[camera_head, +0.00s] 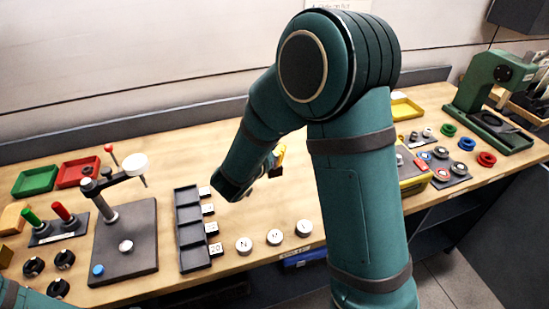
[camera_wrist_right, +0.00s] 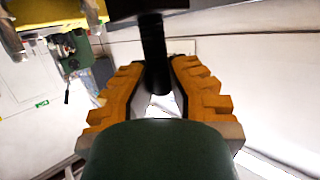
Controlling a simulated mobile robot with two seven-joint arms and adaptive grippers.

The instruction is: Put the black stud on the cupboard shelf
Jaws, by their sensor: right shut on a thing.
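My right gripper (camera_wrist_right: 158,85) has orange, stepped fingers. They are shut on a black stud (camera_wrist_right: 155,50), a dark round shaft with a wider black part at the top of the right wrist view. In the head view, my right arm hides most of this gripper; only a little orange finger (camera_head: 281,157) shows above the bench. The stud is not clearly visible there. A dark cabinet (camera_head: 520,15) is cut off at the top right; I cannot tell whether it is the cupboard, and no shelf inside shows. My left gripper is out of view.
The wooden bench (camera_head: 330,215) holds a black slotted tray (camera_head: 190,230), a grey plate with a post (camera_head: 128,240), red and green trays, several white discs and a green press (camera_head: 490,90). Coloured rings stand at the right. My right arm crosses the middle.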

